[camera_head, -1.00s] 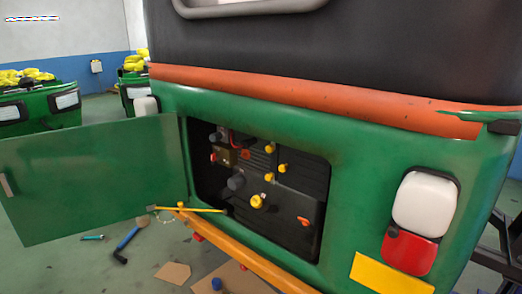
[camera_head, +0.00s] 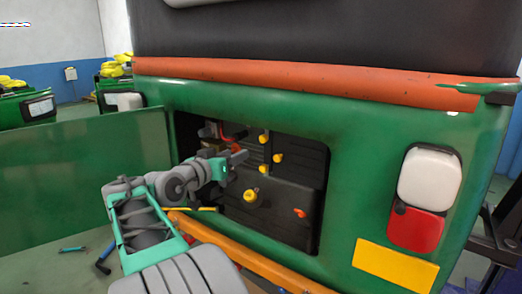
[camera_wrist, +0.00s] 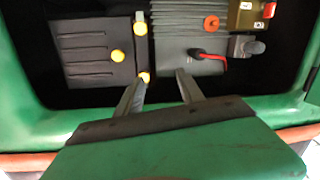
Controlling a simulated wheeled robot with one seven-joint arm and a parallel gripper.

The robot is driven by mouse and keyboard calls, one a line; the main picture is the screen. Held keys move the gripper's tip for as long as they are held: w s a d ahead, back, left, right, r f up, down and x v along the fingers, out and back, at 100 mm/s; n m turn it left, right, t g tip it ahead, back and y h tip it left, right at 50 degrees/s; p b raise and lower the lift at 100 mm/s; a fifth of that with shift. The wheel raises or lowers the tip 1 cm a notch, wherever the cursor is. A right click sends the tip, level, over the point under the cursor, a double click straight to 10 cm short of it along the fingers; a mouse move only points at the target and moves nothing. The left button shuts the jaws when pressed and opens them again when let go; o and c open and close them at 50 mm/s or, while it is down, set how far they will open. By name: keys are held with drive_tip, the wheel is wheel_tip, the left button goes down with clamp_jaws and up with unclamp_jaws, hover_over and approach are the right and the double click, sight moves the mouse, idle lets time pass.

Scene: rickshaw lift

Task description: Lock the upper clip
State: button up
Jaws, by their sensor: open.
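My gripper (camera_head: 238,158) is open and empty, reaching from the left into the open rear compartment (camera_head: 320,185) of the green rickshaw. In the wrist view my gripper (camera_wrist: 160,84) points between a dark ribbed box (camera_wrist: 88,55) and a grey unit (camera_wrist: 188,65) with a red handle (camera_wrist: 208,55). Yellow knobs sit near the ribbed box: one at the top (camera_wrist: 140,29), one in the middle (camera_wrist: 118,56) and one beside the left fingertip (camera_wrist: 144,77). In the head view, the topmost yellow knob (camera_head: 264,139) is right of my gripper. I cannot tell which is the upper clip.
The green door (camera_head: 85,165) stands open at the left. An orange bumper (camera_head: 235,255) runs below the opening. A lamp (camera_head: 428,180) and yellow plate (camera_head: 395,265) are at the right. Loose tools (camera_head: 103,257) lie on the floor at the left.

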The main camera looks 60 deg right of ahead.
sight(262, 139)
drive_tip(key=s+d, duration=0.1)
drive_tip(key=d, duration=0.2)
drive_tip(key=s+d+r+g+p, duration=0.1)
drive_tip(key=d, duration=0.2)
drive_tip(key=s+d+r+m+g+h+p, duration=0.1)
drive_tip(key=s+d, duration=0.1)
drive_tip(key=d, duration=0.1)
drive_tip(key=shift+d, duration=0.1)
drive_tip(key=shift+c, duration=0.6)
clamp_jaws()
